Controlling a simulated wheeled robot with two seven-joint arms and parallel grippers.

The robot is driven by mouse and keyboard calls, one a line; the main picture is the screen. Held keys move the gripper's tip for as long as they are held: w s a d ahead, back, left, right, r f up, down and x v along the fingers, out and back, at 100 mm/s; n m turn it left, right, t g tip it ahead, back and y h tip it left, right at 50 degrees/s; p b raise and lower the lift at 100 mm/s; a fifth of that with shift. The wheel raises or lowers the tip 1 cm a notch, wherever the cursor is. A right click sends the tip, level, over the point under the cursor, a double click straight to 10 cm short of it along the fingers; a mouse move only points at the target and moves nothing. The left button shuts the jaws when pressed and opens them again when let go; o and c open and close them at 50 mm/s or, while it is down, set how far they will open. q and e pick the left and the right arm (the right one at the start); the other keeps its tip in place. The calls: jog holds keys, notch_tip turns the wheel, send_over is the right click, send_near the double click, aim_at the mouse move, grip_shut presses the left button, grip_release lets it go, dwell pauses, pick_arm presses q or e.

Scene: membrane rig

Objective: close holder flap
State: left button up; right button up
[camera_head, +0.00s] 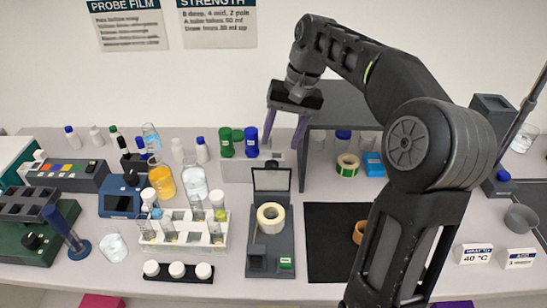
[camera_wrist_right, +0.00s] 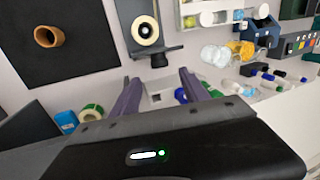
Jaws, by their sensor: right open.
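The holder (camera_head: 265,262) is a dark grey stand on the bench, right of the tube rack. Its flap (camera_head: 272,180) is a dark frame with a pale middle and stands upright at the back of the holder. A cream ring (camera_head: 270,218) sits on the holder in front of the flap. In the right wrist view the ring (camera_wrist_right: 146,31) shows near the top, with the flap (camera_wrist_right: 155,55) below it. My right gripper (camera_head: 281,140) is open and empty, its fingers pointing down above and behind the flap. It also shows in the wrist view (camera_wrist_right: 160,82). My left gripper is not in view.
A white tube rack (camera_head: 185,243) stands left of the holder, with several capped vials in front. A grey block (camera_head: 238,170) with green and blue bottles lies behind it. A black mat (camera_head: 325,265) with an orange ring (camera_head: 360,232) is to the right, partly behind my arm.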

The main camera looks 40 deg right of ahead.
aim_at(272, 175)
jog(key=b+x, duration=0.1)
jog(key=x, duration=0.2)
jog(key=shift+b, duration=0.3)
jog(key=p+x, duration=0.1)
jog(key=x, duration=0.2)
jog(key=shift+a+f, duration=0.1)
jog(key=shift+f, duration=0.05)
jog(key=shift+x, duration=0.75)
jog(key=shift+c, duration=0.5)
grip_shut()
